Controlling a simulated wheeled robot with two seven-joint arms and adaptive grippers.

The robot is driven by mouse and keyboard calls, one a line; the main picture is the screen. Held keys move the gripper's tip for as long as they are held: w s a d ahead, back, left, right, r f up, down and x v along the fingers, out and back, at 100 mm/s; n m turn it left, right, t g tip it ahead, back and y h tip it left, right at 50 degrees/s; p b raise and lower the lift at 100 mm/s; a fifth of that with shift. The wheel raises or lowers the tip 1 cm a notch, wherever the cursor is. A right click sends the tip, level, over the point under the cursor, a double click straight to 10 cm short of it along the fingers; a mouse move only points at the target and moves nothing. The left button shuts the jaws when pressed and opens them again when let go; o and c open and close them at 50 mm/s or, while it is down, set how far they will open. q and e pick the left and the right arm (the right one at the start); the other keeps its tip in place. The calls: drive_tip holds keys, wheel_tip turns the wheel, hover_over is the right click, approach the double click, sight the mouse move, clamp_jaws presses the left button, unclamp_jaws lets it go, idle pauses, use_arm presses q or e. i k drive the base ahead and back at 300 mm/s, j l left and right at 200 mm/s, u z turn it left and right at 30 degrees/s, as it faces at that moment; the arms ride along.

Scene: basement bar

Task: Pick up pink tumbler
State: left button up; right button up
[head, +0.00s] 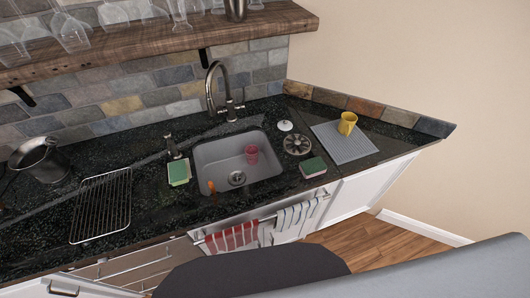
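A pink tumbler (251,154) is inside the grey sink (211,155) in the head view, near the back right of the basin. It is small, and I cannot tell exactly how it rests against the basin. Neither of my grippers shows in this view.
A curved faucet (211,88) rises behind the sink. Sponges (179,172) (313,167) lie on both sides. A yellow cup (347,123) stands on a grey mat (343,146) at right. A wire rack (103,205) lies at left, and a wooden shelf (150,42) with glasses hangs above.

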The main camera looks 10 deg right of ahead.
sight(251, 151)
drive_tip(key=i+l, duration=0.15)
drive_tip(key=l, duration=0.25)
drive_tip(key=i+l+z, duration=0.1)
drive_tip(key=l, duration=0.3)
drive_tip(key=i+l, duration=0.2)
drive_tip(key=l, duration=0.2)
drive_tip(key=i+l, duration=0.15)
drive_tip(key=l, duration=0.2)
drive_tip(key=i+l+z, duration=0.1)
drive_tip(key=l, duration=0.3)
